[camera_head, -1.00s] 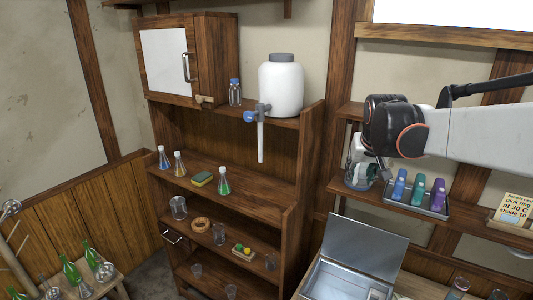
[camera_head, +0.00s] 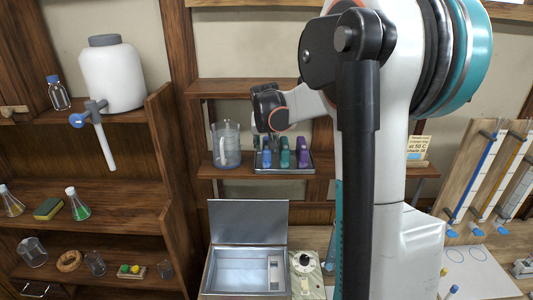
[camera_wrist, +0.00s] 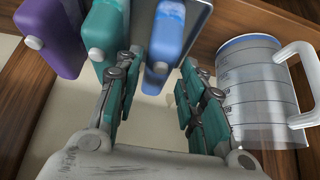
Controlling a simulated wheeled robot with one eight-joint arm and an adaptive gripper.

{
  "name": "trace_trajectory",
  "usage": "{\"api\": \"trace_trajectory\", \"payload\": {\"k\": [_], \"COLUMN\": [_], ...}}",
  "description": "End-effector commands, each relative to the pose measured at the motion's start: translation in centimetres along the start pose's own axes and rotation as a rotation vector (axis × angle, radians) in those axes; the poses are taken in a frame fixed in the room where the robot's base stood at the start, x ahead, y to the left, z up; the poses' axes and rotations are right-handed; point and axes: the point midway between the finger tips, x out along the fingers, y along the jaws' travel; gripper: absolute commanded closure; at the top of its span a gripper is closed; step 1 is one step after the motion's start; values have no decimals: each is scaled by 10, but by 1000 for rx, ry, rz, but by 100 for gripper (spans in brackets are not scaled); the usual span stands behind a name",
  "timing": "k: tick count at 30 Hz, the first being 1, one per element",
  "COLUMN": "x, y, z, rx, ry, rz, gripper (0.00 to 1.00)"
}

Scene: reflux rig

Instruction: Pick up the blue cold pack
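The blue cold pack (camera_head: 267,157) stands at the left of a row in a small tray (camera_head: 290,171) on the shelf, beside a teal pack (camera_head: 285,156) and a purple pack (camera_head: 302,155). My gripper (camera_head: 268,138) is just above the row, its fingers partly hidden in the head view. In the wrist view my gripper (camera_wrist: 160,68) is open, with its teal-padded fingers spread. The blue pack (camera_wrist: 164,38) lies ahead of the gap between the fingertips, and the teal pack (camera_wrist: 105,30) is close to the left finger. I cannot tell whether anything touches.
A clear jug (camera_head: 227,150) stands left of the tray; its handle shows in the wrist view (camera_wrist: 300,85). Below is an open metal box (camera_head: 240,270) with a raised lid. A sign card (camera_head: 418,148) stands to the right on the shelf. My arm blocks much of the centre-right.

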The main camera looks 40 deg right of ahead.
Motion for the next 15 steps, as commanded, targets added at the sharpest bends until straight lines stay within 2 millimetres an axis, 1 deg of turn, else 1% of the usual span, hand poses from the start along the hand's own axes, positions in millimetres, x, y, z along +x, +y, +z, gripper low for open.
{"api": "trace_trajectory", "payload": {"k": [5, 12, 15], "x": [10, 40, 49], "y": [0, 1, 1], "z": [-2, -7, -6], "rx": [0, 0, 0], "ry": [0, 0, 0], "rz": [0, 0, 0], "gripper": [63, 63, 63]}}
